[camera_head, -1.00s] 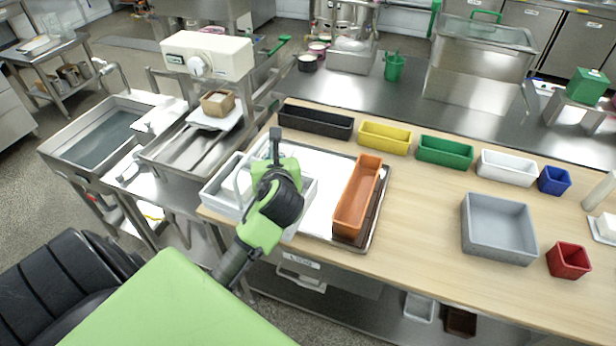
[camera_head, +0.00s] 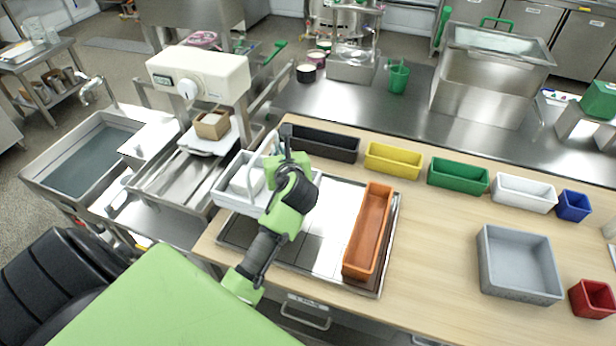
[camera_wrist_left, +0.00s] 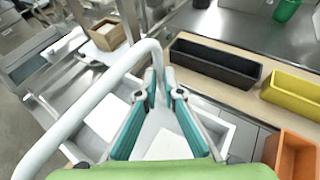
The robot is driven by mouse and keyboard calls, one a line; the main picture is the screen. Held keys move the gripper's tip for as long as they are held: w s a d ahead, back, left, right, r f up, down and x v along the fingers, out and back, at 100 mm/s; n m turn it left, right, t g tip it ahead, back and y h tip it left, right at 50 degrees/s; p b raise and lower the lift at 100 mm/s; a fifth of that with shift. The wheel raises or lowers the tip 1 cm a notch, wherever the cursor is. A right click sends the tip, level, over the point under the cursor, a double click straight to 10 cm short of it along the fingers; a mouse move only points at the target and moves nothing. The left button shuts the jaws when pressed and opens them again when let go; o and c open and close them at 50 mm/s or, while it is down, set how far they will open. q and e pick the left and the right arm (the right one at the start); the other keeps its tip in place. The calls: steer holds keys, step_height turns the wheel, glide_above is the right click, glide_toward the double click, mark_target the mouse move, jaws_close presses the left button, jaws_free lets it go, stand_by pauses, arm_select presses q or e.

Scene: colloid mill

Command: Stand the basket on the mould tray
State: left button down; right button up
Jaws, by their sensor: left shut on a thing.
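The white basket (camera_head: 228,188) has a looped handle and a pale block inside. It appears over the back left part of the mould tray (camera_head: 328,225), a flat metal tray on the wooden worktop. I cannot tell whether its base touches the tray. My left gripper (camera_head: 287,140) is shut on the basket's handle. In the left wrist view the handle (camera_wrist_left: 95,92) runs up to the fingers (camera_wrist_left: 160,80), with the basket below. My gripper and arm hide part of the basket. My right gripper is not in view.
An orange mould (camera_head: 368,230) stands on the right of the tray. Black (camera_head: 325,144), yellow (camera_head: 393,158) and green (camera_head: 458,175) moulds line the worktop's back. A grey bin (camera_head: 520,262) stands right. A scale-like machine (camera_head: 200,72) stands left. The worktop between orange mould and bin is clear.

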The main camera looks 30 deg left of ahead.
arm_select(q)
steer(key=w+d+f, duration=0.5)
steer(key=f, duration=0.5)
steer(key=shift+d, duration=0.25)
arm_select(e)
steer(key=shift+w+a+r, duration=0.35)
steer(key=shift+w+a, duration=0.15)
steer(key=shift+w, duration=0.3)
arm_select(q)
steer(key=c, duration=2.2)
jaws_free()
steer(key=shift+f, duration=0.15)
